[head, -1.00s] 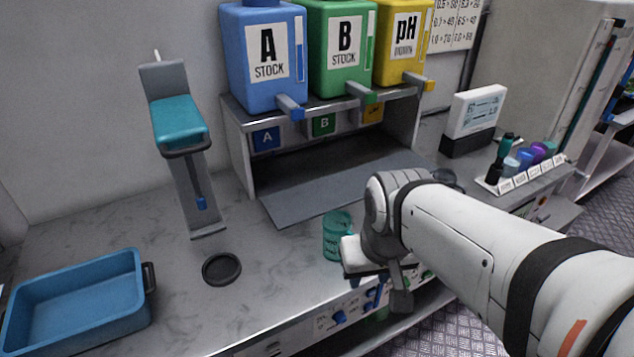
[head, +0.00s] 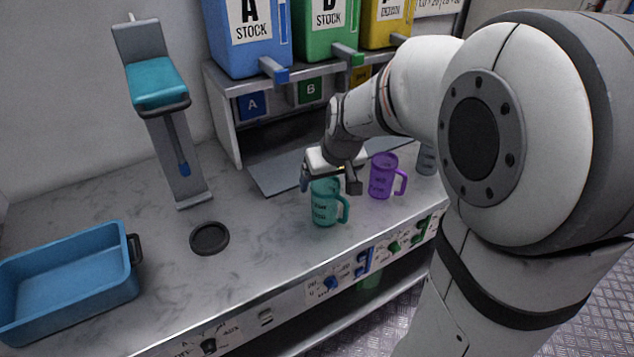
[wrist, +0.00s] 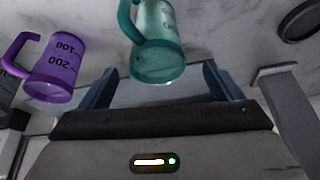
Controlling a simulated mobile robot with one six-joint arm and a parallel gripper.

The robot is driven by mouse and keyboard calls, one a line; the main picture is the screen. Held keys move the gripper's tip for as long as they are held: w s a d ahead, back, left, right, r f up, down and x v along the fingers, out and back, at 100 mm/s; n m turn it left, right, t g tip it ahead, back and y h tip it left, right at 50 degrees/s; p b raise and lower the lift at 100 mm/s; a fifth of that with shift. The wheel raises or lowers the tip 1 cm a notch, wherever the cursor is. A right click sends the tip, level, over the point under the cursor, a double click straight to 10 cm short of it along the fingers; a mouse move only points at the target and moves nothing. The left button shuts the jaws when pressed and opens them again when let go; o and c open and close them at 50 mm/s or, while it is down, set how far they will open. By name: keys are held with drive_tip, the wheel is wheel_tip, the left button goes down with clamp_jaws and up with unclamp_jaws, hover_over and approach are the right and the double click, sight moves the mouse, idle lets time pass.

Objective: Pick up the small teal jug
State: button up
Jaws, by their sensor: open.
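The small teal jug (head: 326,205) stands upright on the bench, its handle toward the right in the head view. In the wrist view the teal jug (wrist: 157,48) lies ahead of the fingers, roughly centred between them. My gripper (head: 330,176) is just above and behind the jug in the head view and hides part of its top. In the wrist view my gripper (wrist: 162,88) has its two blue-grey fingers spread wide with nothing between them.
A purple jug (head: 381,177) stands close on the right, and a grey jug (head: 427,160) beyond it. The dispenser shelf (head: 222,118) is behind. A black ring (head: 209,238) and a blue tray (head: 121,284) lie left, with clear bench between.

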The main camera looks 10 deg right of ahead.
sight(325, 191)
drive_tip(key=x, duration=0.6)
drive_tip(key=shift+s+d+f, duration=0.1)
drive_tip(key=shift+d+f, duration=0.05)
drive_tip(key=shift+f, duration=0.05)
drive_tip(key=c, duration=1.1)
